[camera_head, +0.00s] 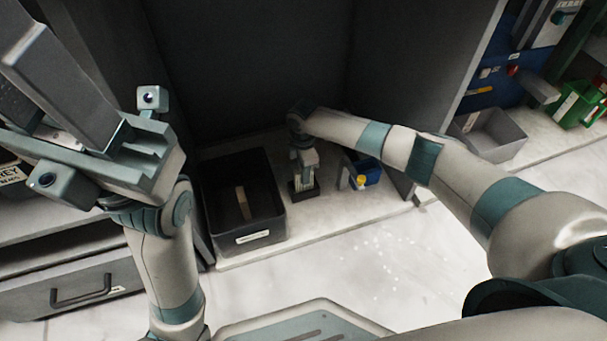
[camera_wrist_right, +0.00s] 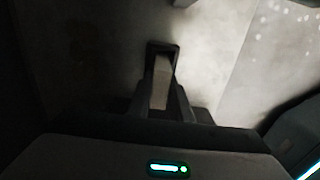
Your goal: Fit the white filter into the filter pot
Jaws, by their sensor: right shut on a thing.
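My right gripper (camera_head: 303,180) points down over the shelf floor, between the black bin and a blue object. In the right wrist view it is shut on a narrow pale piece (camera_wrist_right: 161,82), which may be the white filter; the fingers hide much of it. A dark, rectangular edge (camera_wrist_right: 162,47) frames the far end of this piece, and it could be the filter pot. I cannot tell whether the piece sits inside it or only above it.
A black bin (camera_head: 261,237) with a white label stands left of my right gripper, with a pale strip (camera_head: 242,202) inside. A blue object (camera_head: 372,173) with a yellow part stands close on the right. Dark walls enclose the shelf. A grey bin (camera_head: 497,128) stands beyond the right wall.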

